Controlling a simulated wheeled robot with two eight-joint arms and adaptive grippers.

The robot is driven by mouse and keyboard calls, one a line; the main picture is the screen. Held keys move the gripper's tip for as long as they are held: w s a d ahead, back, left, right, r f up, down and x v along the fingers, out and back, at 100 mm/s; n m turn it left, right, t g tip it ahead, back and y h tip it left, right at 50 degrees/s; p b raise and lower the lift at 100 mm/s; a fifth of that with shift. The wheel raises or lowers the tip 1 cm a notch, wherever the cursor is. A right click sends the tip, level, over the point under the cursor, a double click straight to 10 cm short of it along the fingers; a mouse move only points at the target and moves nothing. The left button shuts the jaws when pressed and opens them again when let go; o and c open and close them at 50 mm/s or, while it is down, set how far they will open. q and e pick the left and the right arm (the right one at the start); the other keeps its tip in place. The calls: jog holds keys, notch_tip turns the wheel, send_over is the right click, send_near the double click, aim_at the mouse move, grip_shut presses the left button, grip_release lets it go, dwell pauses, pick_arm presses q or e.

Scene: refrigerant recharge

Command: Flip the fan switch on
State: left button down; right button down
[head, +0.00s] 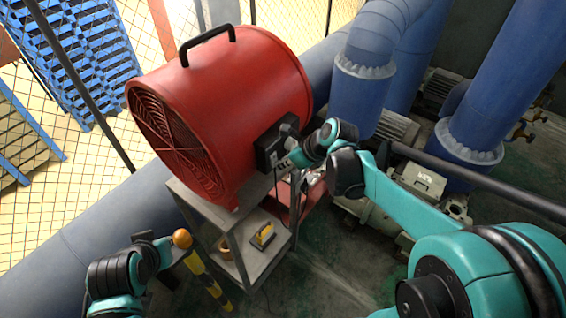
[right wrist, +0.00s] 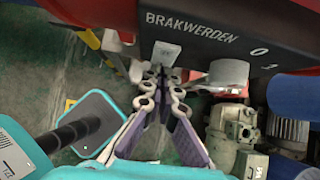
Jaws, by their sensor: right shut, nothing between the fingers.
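The red drum-shaped fan (head: 225,95) lies on its side on a grey cart, its grille facing left. A black control box (head: 268,146) is on its near side. A small pale tab (right wrist: 165,53), possibly a switch, hangs at the panel's lower edge. My right gripper (right wrist: 158,73) is shut and empty, its tips just below the tab; contact is unclear. It also shows beside the box in the head view (head: 283,162). My left arm is lower left; its fingers are unclear.
The grey cart (head: 252,262) holds a yellow-black tool (head: 263,236) on its shelf. Blue pipes (head: 480,95) and pump machinery (head: 420,180) crowd the right. A mesh fence is at left.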

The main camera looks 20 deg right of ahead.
jog(key=shift+w+a+t+b, duration=0.15)
jog(key=shift+t+b, duration=0.15)
jog(key=shift+b, duration=0.15)
